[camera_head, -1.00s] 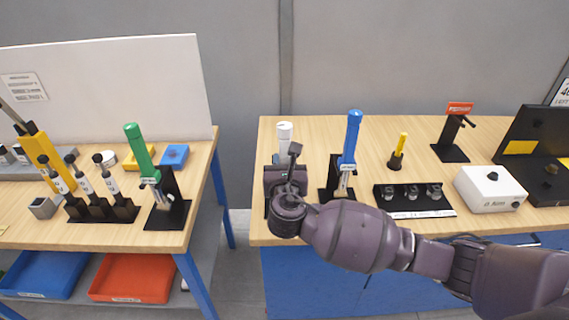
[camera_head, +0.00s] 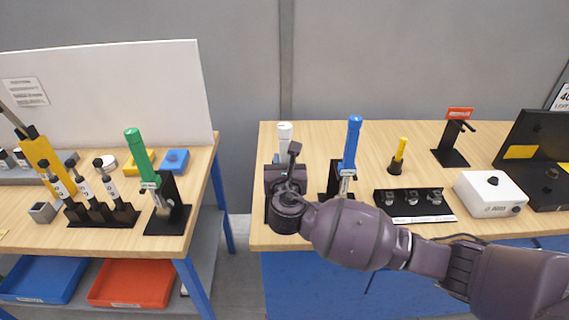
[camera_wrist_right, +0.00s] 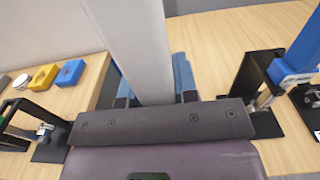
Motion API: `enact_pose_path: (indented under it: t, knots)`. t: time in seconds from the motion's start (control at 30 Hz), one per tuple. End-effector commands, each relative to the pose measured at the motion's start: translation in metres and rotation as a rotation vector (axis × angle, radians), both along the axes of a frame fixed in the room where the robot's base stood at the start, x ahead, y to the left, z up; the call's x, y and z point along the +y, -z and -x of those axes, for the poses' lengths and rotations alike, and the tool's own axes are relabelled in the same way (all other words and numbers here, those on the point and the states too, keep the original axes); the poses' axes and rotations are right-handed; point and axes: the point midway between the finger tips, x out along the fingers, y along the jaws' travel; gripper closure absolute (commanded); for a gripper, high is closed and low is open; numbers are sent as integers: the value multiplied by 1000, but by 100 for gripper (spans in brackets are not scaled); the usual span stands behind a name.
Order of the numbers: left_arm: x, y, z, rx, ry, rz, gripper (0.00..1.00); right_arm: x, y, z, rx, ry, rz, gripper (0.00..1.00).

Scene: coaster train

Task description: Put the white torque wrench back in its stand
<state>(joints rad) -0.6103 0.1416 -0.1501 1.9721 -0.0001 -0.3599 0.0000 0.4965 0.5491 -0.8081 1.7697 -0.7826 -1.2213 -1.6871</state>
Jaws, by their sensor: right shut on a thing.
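The white torque wrench (camera_head: 285,133) stands about upright at the left end of the right-hand table. Its pale shaft also fills the top middle of the right wrist view (camera_wrist_right: 138,40). My right gripper (camera_head: 286,172) is shut on it, with blue finger pads on both sides of the shaft. My gripper and wrist hide the wrench's lower part in the head view. A dark edge shows beside my wrist, but I cannot tell whether it is the wrench's stand or whether the wrench touches it. My left gripper is out of view.
Close on the right, the blue torque wrench (camera_head: 351,143) sits in a black stand (camera_head: 334,180). The green wrench (camera_head: 141,156) leans in its stand (camera_head: 171,203) across the gap, on the left table. A socket rack (camera_head: 414,204) and white box (camera_head: 490,194) stand farther right.

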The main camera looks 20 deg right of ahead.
Motion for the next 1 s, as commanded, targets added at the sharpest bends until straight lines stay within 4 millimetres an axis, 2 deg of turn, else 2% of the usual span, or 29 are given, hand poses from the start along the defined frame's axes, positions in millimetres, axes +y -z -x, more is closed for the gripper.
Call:
enact_pose_path:
  t: [1.0]
  knots:
    - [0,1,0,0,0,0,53,-6,-3,-21,-5,0,-1,100]
